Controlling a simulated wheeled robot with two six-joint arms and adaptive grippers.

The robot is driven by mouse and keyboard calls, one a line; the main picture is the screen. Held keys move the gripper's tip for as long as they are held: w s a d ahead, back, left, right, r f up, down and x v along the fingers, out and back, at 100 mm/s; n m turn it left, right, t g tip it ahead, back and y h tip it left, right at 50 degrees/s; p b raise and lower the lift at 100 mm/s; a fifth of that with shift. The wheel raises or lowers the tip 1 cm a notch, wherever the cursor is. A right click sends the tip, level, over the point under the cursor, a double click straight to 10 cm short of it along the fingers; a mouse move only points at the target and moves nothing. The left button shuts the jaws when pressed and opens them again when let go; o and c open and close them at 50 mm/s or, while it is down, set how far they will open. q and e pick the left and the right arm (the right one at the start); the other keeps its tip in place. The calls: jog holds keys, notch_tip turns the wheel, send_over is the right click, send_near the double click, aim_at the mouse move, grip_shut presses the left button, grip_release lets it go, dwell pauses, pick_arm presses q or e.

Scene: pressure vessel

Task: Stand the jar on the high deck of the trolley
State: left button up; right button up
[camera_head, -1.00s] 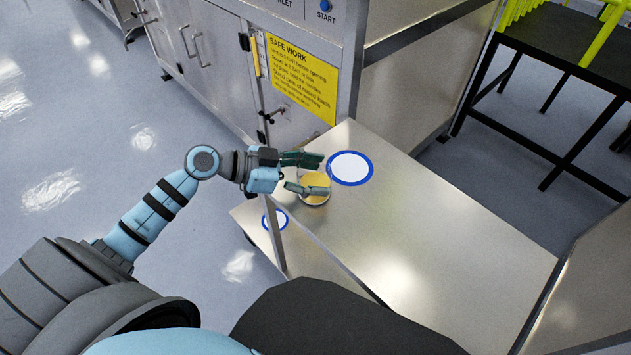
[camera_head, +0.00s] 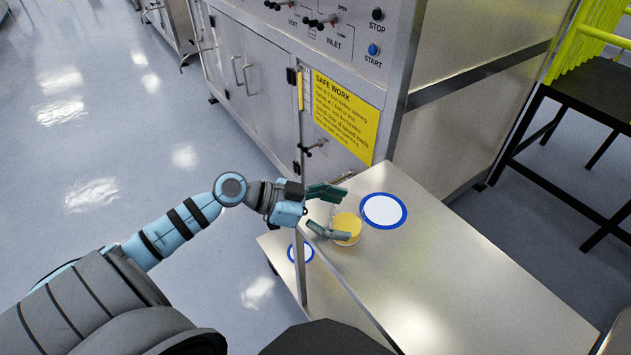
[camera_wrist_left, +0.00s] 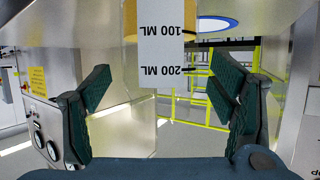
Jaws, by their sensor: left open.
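The jar (camera_head: 348,229) is clear with yellow contents and stands upright on the high deck (camera_head: 450,290) of the trolley, near its left end. It is beside the white disc with a blue rim (camera_head: 384,210), not on it. My left gripper (camera_head: 335,212) is open at the jar's left side, and its near finger partly covers the jar. In the left wrist view the jar's label (camera_wrist_left: 161,45), reading 100 ML and 200 ML, shows between the spread fingers, with gaps at both sides. My right gripper is out of view.
A lower deck with another blue-rimmed disc (camera_head: 300,253) lies at the left, below a trolley post. The steel vessel cabinet (camera_head: 345,110) with a yellow safety sign stands behind the trolley. A black table (camera_head: 590,95) is at the right. The high deck's right part is clear.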

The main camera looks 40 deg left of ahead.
pick_arm(q)
jog(key=p+v, duration=0.5)
jog(key=v, duration=0.5)
jog(key=shift+a, duration=0.1)
